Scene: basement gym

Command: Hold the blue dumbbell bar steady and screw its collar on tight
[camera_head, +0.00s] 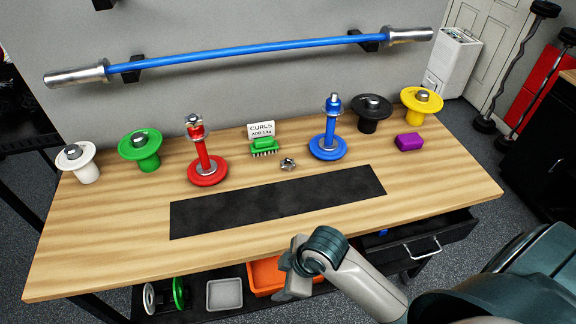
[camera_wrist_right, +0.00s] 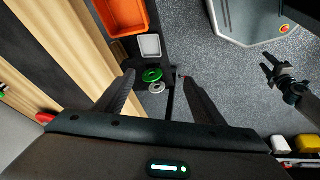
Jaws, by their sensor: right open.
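The blue dumbbell bar (camera_head: 331,124) stands upright on its blue plate at the back right of the bench, right of the dark mat's middle. A silver star-shaped collar (camera_head: 288,164) lies loose on the wood, left of the blue dumbbell. My right gripper (camera_head: 293,268) is at the bench's front edge, well short of both. In the right wrist view its two fingers (camera_wrist_right: 158,76) are apart with nothing between them. A dark claw, which looks like my left gripper (camera_wrist_right: 275,70), shows small at the right of that view; its jaws are unclear.
A red dumbbell (camera_head: 203,150) with a star collar on top stands left. The dark mat (camera_head: 280,200) is clear. A drawer (camera_head: 420,245) stands open below.

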